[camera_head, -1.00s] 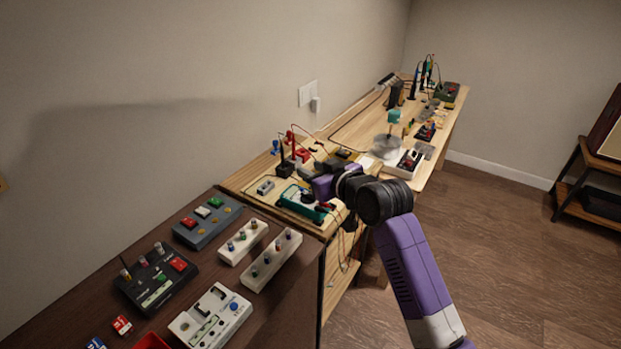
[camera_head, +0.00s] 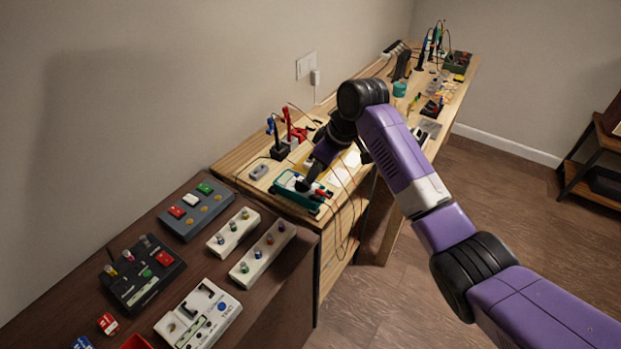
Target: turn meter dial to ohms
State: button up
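The meter (camera_head: 287,184) is a teal-cased box lying face up near the front left end of the wooden workbench. My gripper (camera_head: 306,184) points down at the meter's face, with its dark fingertips at or just above the dial area. The dial itself is hidden behind the fingers, so its setting cannot be read. I cannot tell whether the fingertips touch the dial or whether they are open or shut. Thin leads run from the meter over the bench's front edge.
A dark table (camera_head: 200,260) in front holds several pedals and knob strips. Red and blue clamps (camera_head: 290,127) stand behind the meter. A small grey box (camera_head: 259,172) lies to its left. My arm crosses above the bench from the right. More tools fill the bench's far end.

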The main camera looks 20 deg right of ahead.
aim_at(308, 185)
jog(key=shift+x, duration=2.65)
grip_shut()
